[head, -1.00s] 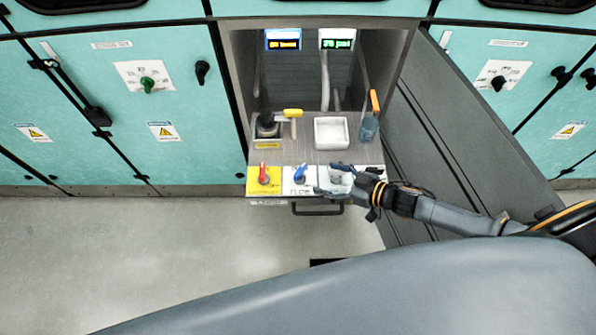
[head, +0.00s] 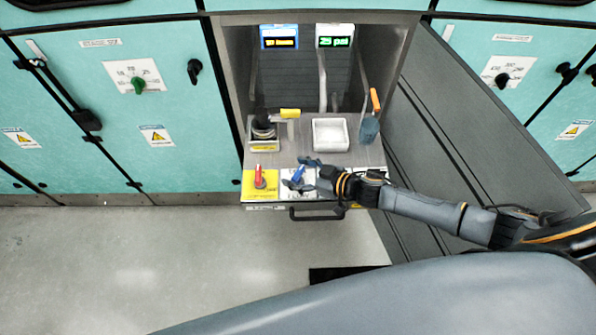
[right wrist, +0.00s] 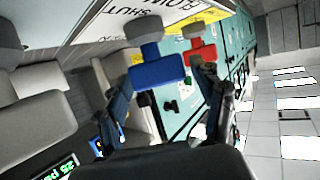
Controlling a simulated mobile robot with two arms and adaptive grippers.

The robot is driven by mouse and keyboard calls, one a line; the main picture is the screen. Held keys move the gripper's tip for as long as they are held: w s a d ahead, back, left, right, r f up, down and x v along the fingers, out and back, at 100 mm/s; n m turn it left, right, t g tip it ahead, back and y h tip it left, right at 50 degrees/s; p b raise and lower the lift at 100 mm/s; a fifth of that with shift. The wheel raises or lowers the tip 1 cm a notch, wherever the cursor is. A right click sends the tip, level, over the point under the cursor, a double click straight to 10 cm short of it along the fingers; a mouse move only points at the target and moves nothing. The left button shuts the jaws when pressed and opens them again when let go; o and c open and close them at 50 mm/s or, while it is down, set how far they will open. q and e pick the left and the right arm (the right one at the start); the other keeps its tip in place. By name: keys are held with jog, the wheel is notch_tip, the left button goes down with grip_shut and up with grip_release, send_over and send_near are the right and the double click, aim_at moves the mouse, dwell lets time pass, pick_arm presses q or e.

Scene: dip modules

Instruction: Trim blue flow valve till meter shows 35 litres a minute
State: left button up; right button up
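The blue flow valve handle (head: 297,174) sits on a white plate in the front row of the bench. In the right wrist view the blue handle (right wrist: 158,72) lies ahead of and between the spread fingers, with no clear contact. My right gripper (head: 304,176) is open at the handle and partly covers it and its plate. The blue-framed meter (head: 279,37) shows amber characters too blurred to read surely. The white-framed meter (head: 335,36) shows green characters like "25 psi". My left gripper is in neither view.
A red valve handle (head: 260,176) on a yellow plate stands close left of the blue one. Behind are a yellow-handled tool (head: 290,113), a white tray (head: 330,134) and an orange-topped item (head: 369,128). A drawer handle (head: 316,214) juts out in front.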

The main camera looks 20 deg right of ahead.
jog(key=c, duration=0.8)
jog(key=shift+r, duration=0.1)
jog(key=shift+n+g+y, duration=0.4)
jog(key=shift+n+y, duration=0.1)
jog(key=shift+n+g+y+p, duration=0.3)
jog(key=shift+n+g+y, duration=0.1)
jog(key=shift+n, duration=0.1)
jog(key=o, duration=1.2)
